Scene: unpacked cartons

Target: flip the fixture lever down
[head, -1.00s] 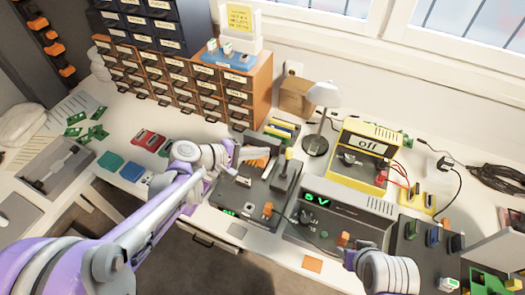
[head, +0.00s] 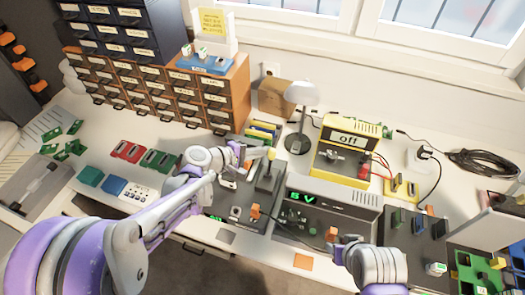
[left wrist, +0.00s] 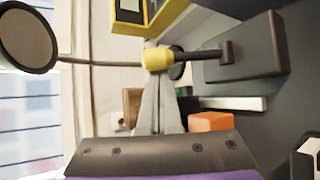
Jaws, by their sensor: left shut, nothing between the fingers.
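The fixture (head: 268,176) is a dark block on the bench. Its dark lever stands up and ends in a yellow knob (head: 271,153). My left gripper (head: 243,157) is shut and empty, just left of the knob in the head view. In the left wrist view the shut fingers (left wrist: 159,88) point at the yellow knob (left wrist: 157,59), with their tips close to it or touching; I cannot tell which. The dark lever shaft (left wrist: 200,56) runs right from the knob to the dark fixture (left wrist: 243,48). My right gripper (head: 340,241) is at the lower right, its fingers unclear.
A power supply with a green display (head: 325,210) stands right of the fixture. Behind are a yellow meter reading off (head: 345,155), a lamp (head: 300,125) and a cardboard box (head: 277,97). Drawer cabinets (head: 155,90) stand at the back left. Green, red and blue parts lie left.

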